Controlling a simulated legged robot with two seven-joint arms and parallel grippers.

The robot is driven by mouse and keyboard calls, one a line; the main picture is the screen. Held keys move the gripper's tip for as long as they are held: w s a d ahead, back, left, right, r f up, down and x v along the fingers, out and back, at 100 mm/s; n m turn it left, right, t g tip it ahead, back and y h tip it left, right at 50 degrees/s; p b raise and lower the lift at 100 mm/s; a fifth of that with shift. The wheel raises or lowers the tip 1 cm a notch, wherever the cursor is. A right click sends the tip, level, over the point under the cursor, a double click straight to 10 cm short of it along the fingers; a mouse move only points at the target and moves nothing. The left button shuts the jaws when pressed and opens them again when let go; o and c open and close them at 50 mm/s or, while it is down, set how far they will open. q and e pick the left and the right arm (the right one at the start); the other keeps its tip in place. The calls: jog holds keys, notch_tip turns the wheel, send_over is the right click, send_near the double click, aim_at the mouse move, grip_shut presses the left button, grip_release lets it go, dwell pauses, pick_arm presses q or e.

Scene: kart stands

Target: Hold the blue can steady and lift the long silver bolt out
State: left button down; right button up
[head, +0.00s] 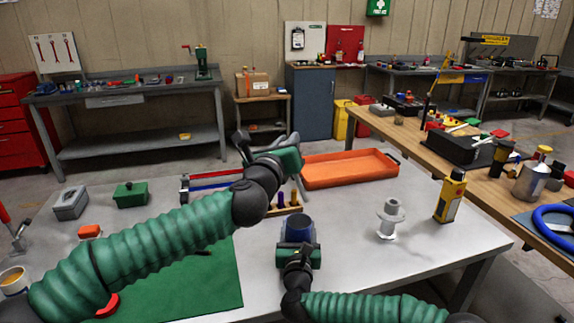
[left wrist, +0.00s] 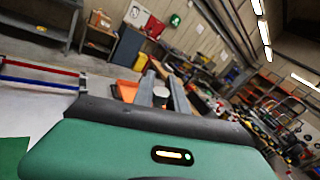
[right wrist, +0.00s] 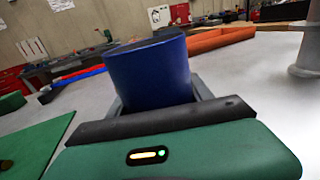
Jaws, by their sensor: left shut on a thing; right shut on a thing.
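The blue can (head: 299,228) stands upright on the grey table, and my right gripper (head: 299,246) is shut on it from the near side. The can fills the middle of the right wrist view (right wrist: 150,75), and no bolt shows above its rim there. My left gripper (head: 288,162) is up in the air, beyond and above the can. In the left wrist view its fingers are shut on a grey round-ended piece, which looks like the silver bolt (left wrist: 160,92). The bolt's length is hidden by the hand.
A grey flanged spool (head: 390,218) and a yellow bottle (head: 451,197) stand right of the can. An orange tray (head: 350,170) lies behind. A wooden rack (head: 287,209) sits just beyond the can. A green mat (head: 190,278) covers the left front.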

jog(key=o, duration=1.5)
jog(key=shift+c, duration=0.2)
